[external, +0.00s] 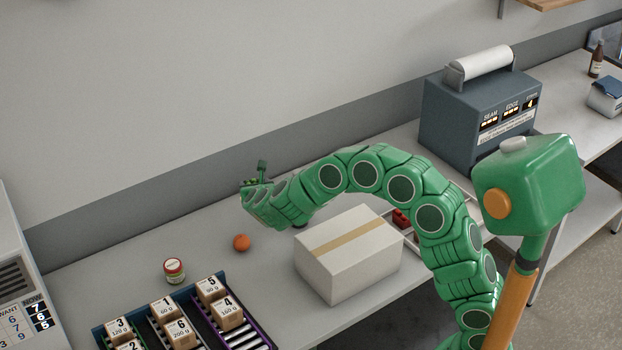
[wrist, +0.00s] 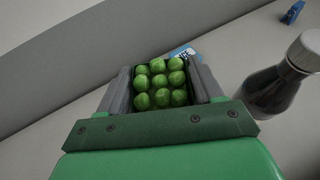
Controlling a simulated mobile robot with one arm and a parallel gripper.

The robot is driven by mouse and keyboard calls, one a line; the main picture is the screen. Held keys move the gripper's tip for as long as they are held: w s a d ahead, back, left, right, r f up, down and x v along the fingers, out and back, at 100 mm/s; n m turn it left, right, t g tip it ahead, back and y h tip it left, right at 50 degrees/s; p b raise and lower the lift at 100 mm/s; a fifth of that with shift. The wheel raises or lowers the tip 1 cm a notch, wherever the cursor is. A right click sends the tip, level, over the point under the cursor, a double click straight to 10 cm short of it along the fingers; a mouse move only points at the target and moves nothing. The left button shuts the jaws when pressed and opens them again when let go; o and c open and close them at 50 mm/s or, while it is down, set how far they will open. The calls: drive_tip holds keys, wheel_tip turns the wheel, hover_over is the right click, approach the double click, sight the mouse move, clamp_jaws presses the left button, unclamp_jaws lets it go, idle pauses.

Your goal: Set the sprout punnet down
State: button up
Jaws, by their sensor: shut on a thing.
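The sprout punnet holds several round green sprouts and sits between the two grey fingers of my gripper (wrist: 165,87), which is shut on it. The sprouts (wrist: 160,84) face the camera in the wrist view; the fingers and gripper body hide most of the punnet's sides. In the external view my gripper (external: 256,192) is over the back of the grey counter (external: 205,232), near the wall. Only a little green of the sprouts (external: 249,182) shows there. I cannot tell whether the punnet's base touches the counter.
A dark bottle with a silver cap (wrist: 280,82) stands close to the right of my gripper in the wrist view. An orange ball (external: 241,242), a jar (external: 174,270) and a taped carton (external: 348,254) stand on the counter. Bare counter lies left of the ball.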

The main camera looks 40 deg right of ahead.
drive_tip(key=w+f, duration=0.2)
drive_tip(key=w, duration=0.1)
drive_tip(key=w+a+f, duration=0.1)
drive_tip(key=w+f, duration=0.2)
drive_tip(key=w+a+f, duration=0.1)
drive_tip(key=w+f, duration=0.1)
drive_tip(key=w, duration=0.1)
drive_tip(key=shift+w+f, duration=0.2)
drive_tip(key=shift+w, duration=0.05)
drive_tip(key=shift+w+a+f, duration=0.2)
drive_tip(key=shift+w+f, duration=0.35)
drive_tip(key=shift+f, duration=1.7)
drive_tip(key=o, duration=1.1)
drive_tip(key=shift+c, duration=0.2)
